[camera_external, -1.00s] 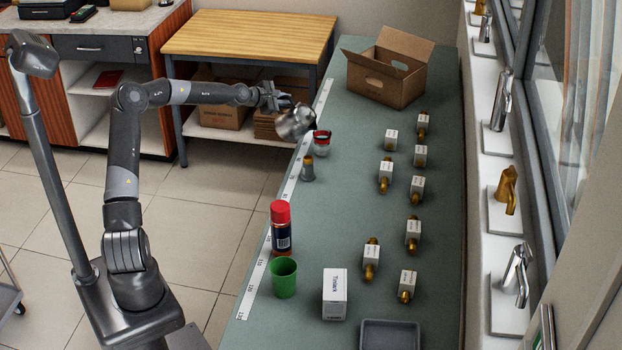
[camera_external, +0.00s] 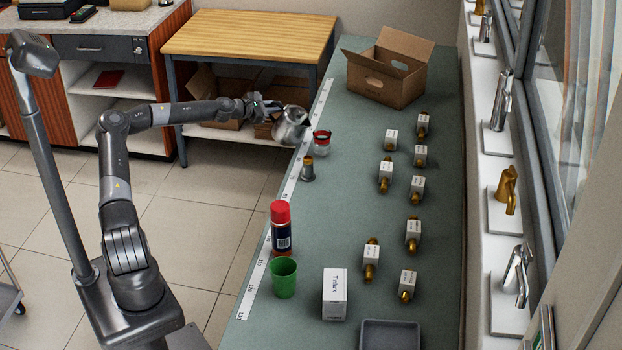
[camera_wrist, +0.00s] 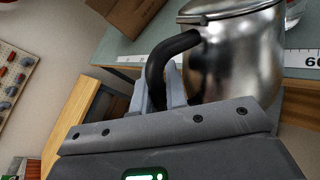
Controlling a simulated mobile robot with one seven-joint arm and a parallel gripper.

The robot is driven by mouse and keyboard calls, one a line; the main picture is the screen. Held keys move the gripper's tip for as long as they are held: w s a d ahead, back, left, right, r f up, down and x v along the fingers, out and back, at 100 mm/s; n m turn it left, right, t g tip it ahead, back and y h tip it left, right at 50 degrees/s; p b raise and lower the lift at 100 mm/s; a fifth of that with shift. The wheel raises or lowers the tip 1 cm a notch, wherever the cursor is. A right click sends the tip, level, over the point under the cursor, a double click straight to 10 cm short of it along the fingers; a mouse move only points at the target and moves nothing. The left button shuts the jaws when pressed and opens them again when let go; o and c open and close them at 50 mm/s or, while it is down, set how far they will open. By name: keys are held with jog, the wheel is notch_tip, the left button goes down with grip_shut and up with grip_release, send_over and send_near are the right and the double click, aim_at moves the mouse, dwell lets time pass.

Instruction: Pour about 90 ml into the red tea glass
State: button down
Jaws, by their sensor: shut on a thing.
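My gripper (camera_external: 270,106) is shut on the black handle (camera_wrist: 172,55) of a steel pot (camera_external: 291,126). The pot hangs just off the left edge of the green counter, beside the red tea glass. In the external view it looks only slightly tilted. The pot's steel body (camera_wrist: 232,60) fills the upper right of the wrist view. The red tea glass (camera_external: 321,145) stands on the counter, clear with a red band at its rim. A sliver of glass (camera_wrist: 294,12) shows at the wrist view's top right corner. The level inside the glass cannot be told.
A grey and brass fitting (camera_external: 307,170), a red-capped can (camera_external: 281,229) and a green cup (camera_external: 283,278) stand along the counter's left edge. Several boxed brass fittings (camera_external: 386,177) stand to the right. An open carton (camera_external: 390,72) is at the back.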

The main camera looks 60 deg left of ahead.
jog(key=s+a+f+n+t+h+b, duration=0.1)
jog(key=s+a+f+n+t+b, duration=0.1)
jog(key=a+f+n+t+b, duration=0.1)
jog(key=shift+a+f+n, duration=0.5)
jog(key=shift+a+f, duration=0.1)
jog(key=shift+f, duration=0.45)
jog(key=shift+s, duration=0.1)
